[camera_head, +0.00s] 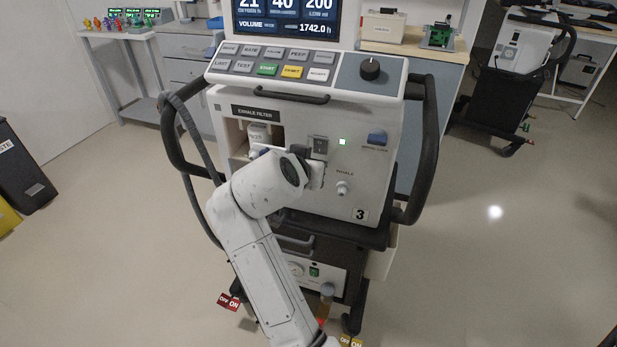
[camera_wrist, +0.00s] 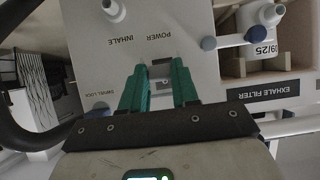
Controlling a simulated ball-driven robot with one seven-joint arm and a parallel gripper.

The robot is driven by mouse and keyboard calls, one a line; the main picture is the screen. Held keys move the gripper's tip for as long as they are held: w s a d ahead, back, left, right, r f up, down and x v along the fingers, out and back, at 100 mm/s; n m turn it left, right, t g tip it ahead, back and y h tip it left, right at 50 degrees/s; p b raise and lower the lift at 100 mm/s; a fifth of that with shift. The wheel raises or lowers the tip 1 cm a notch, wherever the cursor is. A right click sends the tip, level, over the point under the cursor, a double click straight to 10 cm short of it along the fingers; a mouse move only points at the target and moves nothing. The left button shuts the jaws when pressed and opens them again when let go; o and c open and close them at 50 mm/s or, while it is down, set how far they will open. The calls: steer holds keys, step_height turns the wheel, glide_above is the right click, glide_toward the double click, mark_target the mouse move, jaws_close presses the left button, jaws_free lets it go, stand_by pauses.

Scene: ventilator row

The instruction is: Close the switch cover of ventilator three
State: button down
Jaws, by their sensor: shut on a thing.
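Ventilator three (camera_head: 300,185) stands in front of me, with a "3" label at the lower right of its front panel. Its grey power switch (camera_head: 320,146) sits at the panel's middle, left of a lit green lamp (camera_head: 342,141). The cover's exact angle cannot be told.
The exhale filter (camera_head: 258,133) sits in its bay left of the switch. An inhale port (camera_head: 342,188) and a blue swivel lock (camera_head: 377,138) are to the right. Black side handles (camera_head: 424,150) and a hose flank the machine.

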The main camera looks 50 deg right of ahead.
steer(key=d+f+t+h+b, duration=0.1)
steer(key=h+b, duration=0.1)
steer(key=b, duration=0.4)
steer(key=d+f+t+h+b, duration=0.1)
steer(key=h+b, duration=0.1)
steer(key=b, duration=0.4)
steer(key=w+f+t+h+b, duration=0.1)
steer(key=f+h+b, duration=0.1)
steer(key=b, duration=0.4)
steer(key=shift+w+d+h, duration=0.1)
steer(key=shift+d+h, duration=0.3)
steer(key=shift+h, duration=0.1)
steer(key=shift+r, duration=0.15)
steer(key=c, duration=0.8)
jaws_free()
steer(key=shift+d, duration=0.1)
steer(key=shift+c, duration=0.2)
steer(key=p+v, duration=0.1)
steer(key=v, duration=0.9)
steer(key=shift+a, duration=0.4)
